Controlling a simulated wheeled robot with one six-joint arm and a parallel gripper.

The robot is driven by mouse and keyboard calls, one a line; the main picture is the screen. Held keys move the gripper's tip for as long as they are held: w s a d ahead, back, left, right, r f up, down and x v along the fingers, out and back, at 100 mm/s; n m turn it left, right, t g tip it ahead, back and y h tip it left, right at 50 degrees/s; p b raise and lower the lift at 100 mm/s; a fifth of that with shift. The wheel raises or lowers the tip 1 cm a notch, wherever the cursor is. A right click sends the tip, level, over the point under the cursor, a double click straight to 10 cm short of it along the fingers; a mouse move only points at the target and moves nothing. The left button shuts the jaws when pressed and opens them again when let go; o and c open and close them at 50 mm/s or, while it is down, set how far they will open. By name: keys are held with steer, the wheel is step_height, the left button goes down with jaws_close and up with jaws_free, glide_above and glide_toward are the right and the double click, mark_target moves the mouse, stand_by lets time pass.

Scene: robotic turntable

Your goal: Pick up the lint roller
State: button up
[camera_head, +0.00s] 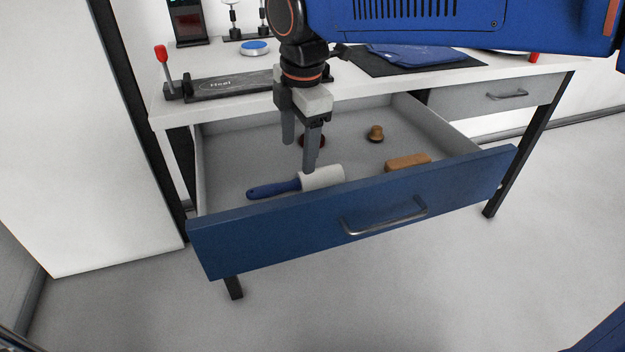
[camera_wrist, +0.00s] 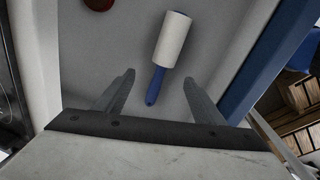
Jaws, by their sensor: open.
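The lint roller (camera_head: 321,177) has a white roll and a blue handle. It lies in the open drawer (camera_head: 225,178), close behind the blue front panel, with its handle toward the left. My gripper (camera_head: 299,156) is open and empty over the drawer, its fingers pointing down, one overlapping the view just behind the roll. In the wrist view the lint roller (camera_wrist: 171,42) lies ahead of my gripper (camera_wrist: 160,88), its handle end reaching between the two fingers in the picture. I see no contact between the fingers and the roller.
The drawer also holds a brown block (camera_head: 407,162), a small brown knob-like object (camera_head: 375,134) and a dark red round object (camera_head: 312,142) partly behind my fingers. The blue drawer front (camera_head: 300,230) with its metal handle stands as a wall. The white tabletop (camera_head: 400,83) lies behind.

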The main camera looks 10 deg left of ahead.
mark_target(299, 180)
steer(key=f, duration=0.3)
steer(key=shift+w+a+f, duration=0.15)
steer(key=shift+w+f, duration=0.1)
steer(key=shift+f, duration=2.8)
steer(key=c, duration=1.2)
